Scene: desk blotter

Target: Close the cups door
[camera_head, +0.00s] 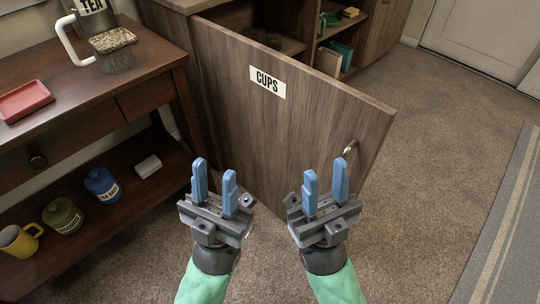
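A metal handle (350,147) is near the door's free edge at the right. My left gripper (214,186) is open and empty, in front of the door's lower left part in the picture. My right gripper (325,185) is open and empty, below the handle. I cannot tell whether either gripper touches the door.
A wooden side table (90,95) stands at the left, with a red tray (24,100) and a tea container (97,15) on top. Its lower shelf holds a yellow mug (20,240) and labelled jars (102,185). Carpet (440,150) is clear at the right, beside a grey rug (515,240).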

